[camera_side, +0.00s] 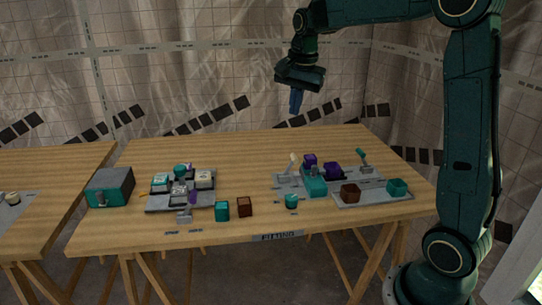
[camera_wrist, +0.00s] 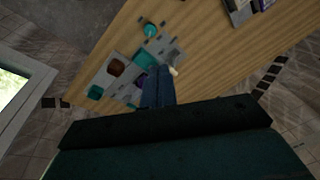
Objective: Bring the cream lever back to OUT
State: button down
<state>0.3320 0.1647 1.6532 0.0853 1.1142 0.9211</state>
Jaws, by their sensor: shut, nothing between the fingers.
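The cream lever (camera_side: 293,158) stands on the left part of the grey panel (camera_side: 288,181) on the right half of the table. Its pale knob also shows in the wrist view (camera_wrist: 173,71), just right of my fingertips. My gripper (camera_side: 296,108) is high above the table, pointing down, with its blue fingers shut and empty. It is well clear of the lever. The OUT marking is too small to read in either view.
Purple blocks (camera_side: 332,170), a teal block (camera_side: 315,186), a teal-topped lever (camera_side: 363,156) and a brown cube (camera_side: 350,193) crowd the panel near the cream lever. A second panel (camera_side: 180,203) with switches stands left. The table's back middle is bare.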

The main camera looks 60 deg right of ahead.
jog(key=w+d+f+m+g, duration=0.1)
jog(key=w+d+f+m, duration=0.65)
jog(key=d, duration=0.35)
jog(key=m+g, duration=0.1)
jog(key=m, duration=0.3)
send_over(289, 166)
jog(key=s+d, duration=0.2)
jog(key=s, duration=0.2)
notch_tip(289, 166, down, 9)
jog(key=shift+w+r+y, duration=0.15)
jog(key=shift+w+y, duration=0.05)
jog(key=shift+y, duration=0.2)
notch_tip(289, 166, down, 10)
jog(key=shift+s+d, duration=0.2)
